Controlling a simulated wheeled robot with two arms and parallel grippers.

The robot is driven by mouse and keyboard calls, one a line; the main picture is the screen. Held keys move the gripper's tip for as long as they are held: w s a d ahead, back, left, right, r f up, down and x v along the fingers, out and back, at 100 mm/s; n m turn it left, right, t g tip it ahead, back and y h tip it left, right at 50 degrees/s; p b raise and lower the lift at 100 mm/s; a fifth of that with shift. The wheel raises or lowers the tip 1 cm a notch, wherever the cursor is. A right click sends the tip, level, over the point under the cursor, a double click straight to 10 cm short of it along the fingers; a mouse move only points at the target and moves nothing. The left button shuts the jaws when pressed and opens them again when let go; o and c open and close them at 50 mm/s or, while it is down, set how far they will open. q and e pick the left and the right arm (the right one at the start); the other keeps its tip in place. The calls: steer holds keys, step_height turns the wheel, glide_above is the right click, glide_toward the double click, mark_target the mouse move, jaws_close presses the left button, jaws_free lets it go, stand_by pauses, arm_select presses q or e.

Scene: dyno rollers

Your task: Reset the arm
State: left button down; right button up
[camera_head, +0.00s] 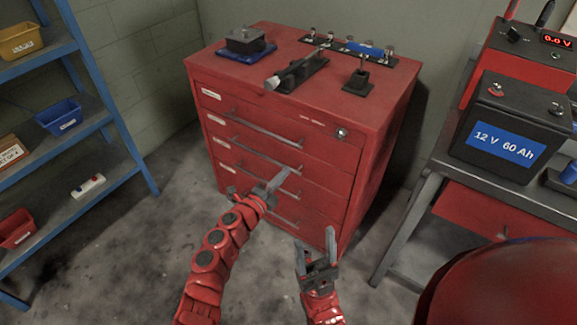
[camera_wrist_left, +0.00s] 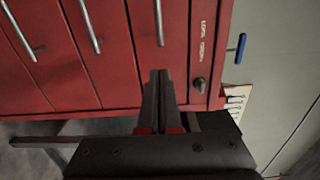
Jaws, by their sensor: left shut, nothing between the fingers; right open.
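My left arm reaches up from the bottom of the head view. My left gripper (camera_head: 277,182) is shut and empty, in front of the red drawer cabinet (camera_head: 345,185). In the left wrist view its two fingers (camera_wrist_left: 161,75) lie together, pointing at the cabinet front (camera_wrist_left: 110,85), with nothing between them. I cannot tell whether the tips touch a drawer. My right gripper (camera_head: 318,252) is lower and further right in the head view. It is open and empty, in front of the cabinet's lower right part.
A blue shelf (camera_head: 75,135) with bins stands left. A grey bench (camera_head: 415,205) with a 12 V battery (camera_head: 505,130) stands right. Tools and holders, including a blue tray (camera_head: 247,53), sit on the cabinet top. The drawers appear closed. Floor (camera_head: 145,220) at left is clear.

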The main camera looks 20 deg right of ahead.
arm_select(q)
steer(key=shift+s+a, duration=0.2)
steer(key=shift+a, duration=0.05)
